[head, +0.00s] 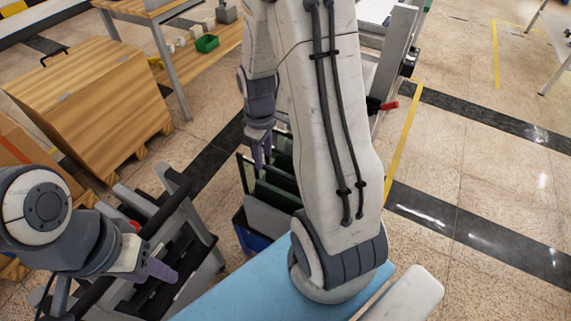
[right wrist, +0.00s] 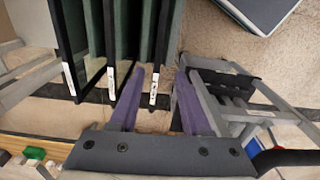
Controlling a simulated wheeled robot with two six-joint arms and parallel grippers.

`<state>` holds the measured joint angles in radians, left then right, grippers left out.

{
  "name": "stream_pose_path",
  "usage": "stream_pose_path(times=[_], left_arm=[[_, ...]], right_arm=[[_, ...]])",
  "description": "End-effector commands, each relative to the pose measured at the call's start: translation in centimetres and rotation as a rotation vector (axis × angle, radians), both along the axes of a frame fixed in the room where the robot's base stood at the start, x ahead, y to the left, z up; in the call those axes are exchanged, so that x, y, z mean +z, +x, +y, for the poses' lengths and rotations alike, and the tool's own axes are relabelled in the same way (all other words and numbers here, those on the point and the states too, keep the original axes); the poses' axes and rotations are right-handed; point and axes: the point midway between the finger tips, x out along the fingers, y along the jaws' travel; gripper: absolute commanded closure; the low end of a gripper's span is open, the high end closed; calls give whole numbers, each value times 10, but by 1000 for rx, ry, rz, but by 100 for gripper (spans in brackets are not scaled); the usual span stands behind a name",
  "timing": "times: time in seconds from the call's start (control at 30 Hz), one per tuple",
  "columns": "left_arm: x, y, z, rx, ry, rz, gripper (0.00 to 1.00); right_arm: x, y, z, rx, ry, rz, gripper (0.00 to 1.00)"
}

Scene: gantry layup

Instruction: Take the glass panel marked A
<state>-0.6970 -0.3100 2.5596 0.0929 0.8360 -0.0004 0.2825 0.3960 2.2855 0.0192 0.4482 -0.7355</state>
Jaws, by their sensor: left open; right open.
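Several dark green glass panels with black edges and small white labels stand upright side by side in a rack. They show in the head view (head: 275,178) and in the right wrist view (right wrist: 132,30). The lettering on the labels is too small to read, so I cannot tell which panel is A. My right gripper (right wrist: 160,73) is open, with the edge of the rightmost panel (right wrist: 163,45) and its label between its purple fingertips. In the head view my right gripper (head: 261,152) is at the panels' upper edge. My left gripper (head: 160,270) is open and empty at lower left.
A grey and black frame (head: 195,250) stands beside my left gripper. A light blue surface (head: 235,290) lies in front. Open floor (head: 440,180) lies to the right.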

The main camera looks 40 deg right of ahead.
Motion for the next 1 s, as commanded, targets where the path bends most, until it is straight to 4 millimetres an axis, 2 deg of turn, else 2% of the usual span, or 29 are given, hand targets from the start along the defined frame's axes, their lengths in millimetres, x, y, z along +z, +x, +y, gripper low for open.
stream_pose_path(times=[0.03,0.1,0.2,0.3,0.6,0.83,1.0], left_arm=[[30,0,0,0,0,0,50],[44,0,0,0,0,0,50],[57,0,0,0,1,1,50],[62,0,0,0,1,1,50],[58,0,0,0,1,1,50],[59,0,0,0,1,1,50],[62,0,0,0,1,1,50]], right_arm=[[17,-3,-23,-23,0,10,52],[17,-7,-46,-33,-1,13,52],[16,-12,-70,-40,-3,14,52],[12,-16,-82,-43,-3,16,52],[-32,-17,-86,-42,-3,17,52],[-49,-15,-85,-42,-3,16,52],[-72,-11,-83,-42,-2,18,52]])
